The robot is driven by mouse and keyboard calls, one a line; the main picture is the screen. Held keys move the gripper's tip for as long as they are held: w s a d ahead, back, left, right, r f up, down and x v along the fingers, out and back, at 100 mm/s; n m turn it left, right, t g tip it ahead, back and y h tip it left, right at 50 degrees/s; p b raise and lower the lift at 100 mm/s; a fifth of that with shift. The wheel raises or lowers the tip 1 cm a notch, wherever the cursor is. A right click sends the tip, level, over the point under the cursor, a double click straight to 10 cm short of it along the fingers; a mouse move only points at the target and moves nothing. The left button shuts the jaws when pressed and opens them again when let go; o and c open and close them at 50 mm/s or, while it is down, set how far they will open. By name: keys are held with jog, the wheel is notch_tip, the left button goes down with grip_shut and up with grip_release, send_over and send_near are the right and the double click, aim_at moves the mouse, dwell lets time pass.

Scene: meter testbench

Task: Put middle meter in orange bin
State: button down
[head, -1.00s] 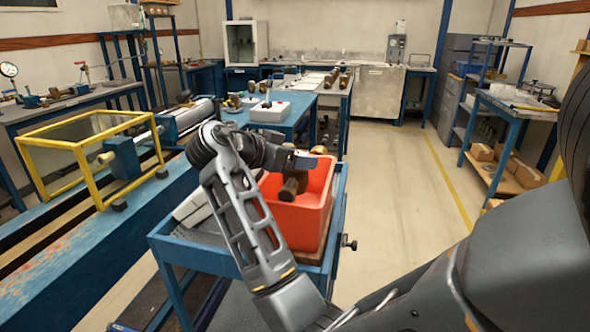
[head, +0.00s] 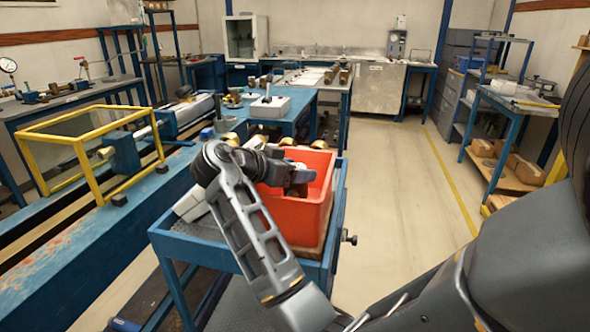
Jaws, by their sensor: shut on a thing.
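The orange bin (head: 298,217) stands on a blue cart in the middle of the view, its open top facing up. The rest of the meter is hidden by my gripper and the near bin wall. I cannot tell whether the meter touches the bin floor.
The blue cart (head: 339,222) has a raised edge around the bin. Brass-coloured pieces (head: 318,144) show just behind the bin. A blue bench with a yellow frame (head: 90,192) runs along the left. The floor to the right (head: 400,200) is clear up to a yellow line.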

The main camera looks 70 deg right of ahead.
jog(key=shift+c, duration=0.6)
grip_release()
jog(key=shift+f, duration=0.1)
jog(key=shift+w+a+r+p, duration=0.1)
jog(key=shift+r+p, duration=0.55)
jog(key=shift+r, duration=0.15)
jog(key=b+v, duration=0.2)
jog(key=v, duration=0.9)
jog(key=shift+w+a+b, duration=0.2)
jog(key=shift+a+b, duration=0.1)
jog(key=shift+f, duration=0.15)
